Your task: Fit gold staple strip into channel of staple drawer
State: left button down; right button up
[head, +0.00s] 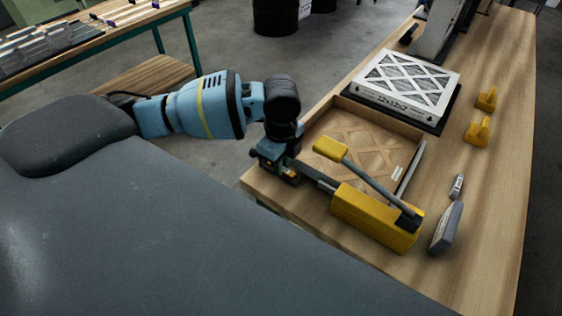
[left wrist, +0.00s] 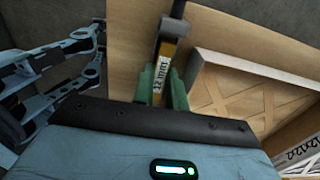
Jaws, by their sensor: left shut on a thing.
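In the head view, a yellow stapler (head: 370,215) with a raised grey lever and yellow grip lies near the table's front edge. Its grey staple drawer (head: 318,183) sticks out of the left end. My left gripper (head: 290,169) is at the outer end of the drawer. In the left wrist view, the green fingers (left wrist: 162,82) are shut on a narrow gold strip (left wrist: 165,66) with a white printed label. The strip is in line with the dark grey drawer (left wrist: 174,22) above it. I cannot tell whether it sits inside the channel. My right gripper is not in view.
A white-framed filter (head: 405,80) is farther back. Two yellow pieces (head: 478,131), a small pack (head: 457,186) and a grey box (head: 445,229) stand to the right. The table's right side is mostly clear.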

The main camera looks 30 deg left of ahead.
pick_arm(q)
jog(key=c, duration=1.7)
grip_release()
jog(key=shift+r, duration=2.25)
jog(key=o, duration=0.6)
jog(key=shift+c, duration=0.2)
jog(key=shift+r, duration=0.1)
